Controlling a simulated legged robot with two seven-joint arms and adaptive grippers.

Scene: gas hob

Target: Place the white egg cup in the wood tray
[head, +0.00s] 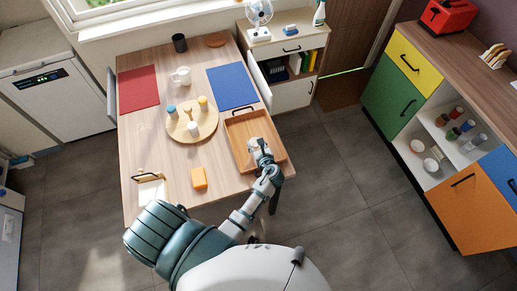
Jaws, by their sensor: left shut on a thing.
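The wood tray (276,163) lies at the right edge of the table. My left gripper (256,146) is over the tray, with its fingers shut on a small white cup-like thing (252,142). It looks like a white egg cup, but the fingers partly hide it. I cannot tell whether it touches the tray floor. Another small white cup (193,128) stands on the round wooden board (209,128), with a blue cup (171,109) and a yellow cup (203,102).
A red mat (138,88) and a blue mat (231,87) lie on the table (150,180). A white mug (181,76) stands behind the board. The tray's front part looks bare.

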